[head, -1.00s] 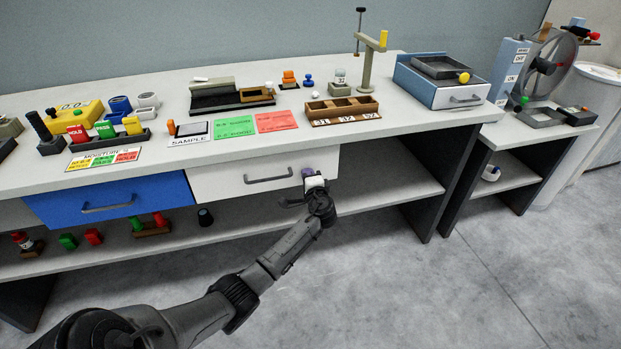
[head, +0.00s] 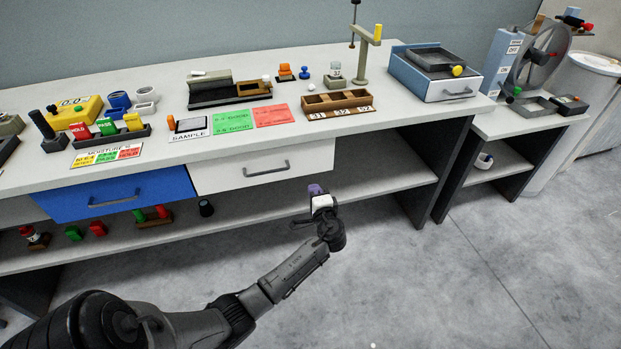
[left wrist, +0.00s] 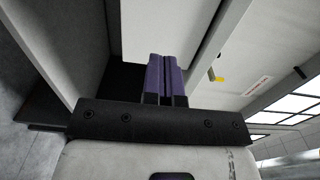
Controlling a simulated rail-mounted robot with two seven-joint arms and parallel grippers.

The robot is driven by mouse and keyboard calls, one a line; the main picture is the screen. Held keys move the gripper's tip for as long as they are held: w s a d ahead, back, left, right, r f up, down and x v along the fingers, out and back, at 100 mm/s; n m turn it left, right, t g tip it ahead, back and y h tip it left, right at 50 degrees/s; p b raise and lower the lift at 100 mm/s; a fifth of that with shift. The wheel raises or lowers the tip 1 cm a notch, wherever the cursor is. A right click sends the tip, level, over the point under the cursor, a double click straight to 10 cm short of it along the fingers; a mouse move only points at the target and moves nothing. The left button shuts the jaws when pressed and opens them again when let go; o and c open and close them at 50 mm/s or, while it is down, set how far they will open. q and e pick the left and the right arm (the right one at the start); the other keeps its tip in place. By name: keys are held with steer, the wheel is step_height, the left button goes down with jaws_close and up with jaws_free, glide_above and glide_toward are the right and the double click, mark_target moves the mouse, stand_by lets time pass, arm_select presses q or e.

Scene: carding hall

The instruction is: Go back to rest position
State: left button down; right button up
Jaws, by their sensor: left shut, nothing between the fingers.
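My left gripper (head: 316,190) is in front of the bench, just below and to the right of the white drawer (head: 262,168). It is apart from the drawer and its handle. In the left wrist view its purple fingers (left wrist: 166,78) are pressed together with nothing between them. My left arm reaches in from the lower left over the floor. The white drawer looks closed, with its handle facing me. My right gripper is in neither view.
The bench top (head: 150,205) carries several trays and samples. A blue drawer (head: 115,194) is left of the white one. The lower shelf (head: 380,185) is open. A side table (head: 535,122) with a wheel device stands right. The floor (head: 450,290) in front is clear.

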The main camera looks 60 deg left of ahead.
arm_select(q)
steer(key=v, duration=0.2)
steer(key=shift+d+f, duration=0.1)
steer(key=shift+d, duration=0.2)
steer(key=shift+a, duration=0.1)
